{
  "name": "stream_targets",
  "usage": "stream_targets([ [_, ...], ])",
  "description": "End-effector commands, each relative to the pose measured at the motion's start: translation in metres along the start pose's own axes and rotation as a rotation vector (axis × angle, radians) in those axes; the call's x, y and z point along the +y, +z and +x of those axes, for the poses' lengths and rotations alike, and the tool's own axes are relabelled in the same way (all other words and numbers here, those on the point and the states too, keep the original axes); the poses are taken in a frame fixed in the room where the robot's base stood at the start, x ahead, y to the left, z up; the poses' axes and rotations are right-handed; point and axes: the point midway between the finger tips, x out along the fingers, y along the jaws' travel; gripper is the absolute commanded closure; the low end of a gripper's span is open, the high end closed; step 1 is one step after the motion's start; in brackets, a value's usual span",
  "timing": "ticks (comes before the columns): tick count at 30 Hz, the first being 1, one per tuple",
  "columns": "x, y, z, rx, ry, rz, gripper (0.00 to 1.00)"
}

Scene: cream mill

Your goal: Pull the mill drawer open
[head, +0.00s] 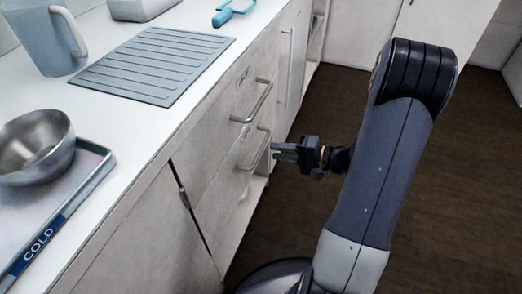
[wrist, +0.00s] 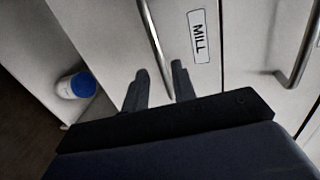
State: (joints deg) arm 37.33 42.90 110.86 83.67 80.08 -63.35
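The mill drawer (wrist: 215,75) has a pale front with a white label reading MILL (wrist: 199,36). Its metal bar handle (wrist: 152,38) runs beside the label in the wrist view. In the head view the lower handle (head: 257,152) is on the drawer front (head: 228,172), which looks shut and flush. My gripper (head: 280,151) is just in front of that handle, fingers pointing at it. In the wrist view my gripper (wrist: 160,80) has its two fingers apart, with the handle's end showing between their tips. I cannot tell if they touch it.
A second drawer handle (head: 252,102) sits above. The counter holds a steel bowl (head: 36,146), a tray marked COLD (head: 75,205), a ribbed mat (head: 155,65) and a jug (head: 48,38). A blue-and-white container (wrist: 76,85) stands low at left. Floor (head: 320,105) is clear.

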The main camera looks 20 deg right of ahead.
Motion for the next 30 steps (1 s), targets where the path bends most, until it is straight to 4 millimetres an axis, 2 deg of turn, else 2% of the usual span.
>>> stream_targets([
  [1,0.002,0.002,0.011,-0.006,0.0,-0.001,0.74],
  [6,0.001,0.002,0.038,-0.006,0.0,-0.001,0.74],
  [12,0.001,0.001,0.057,-0.003,0.0,-0.002,0.74],
  [23,0.0,0.0,0.062,-0.001,0.001,-0.001,0.74],
  [30,0.0,0.0,0.061,-0.001,0.0,-0.001,0.92],
])
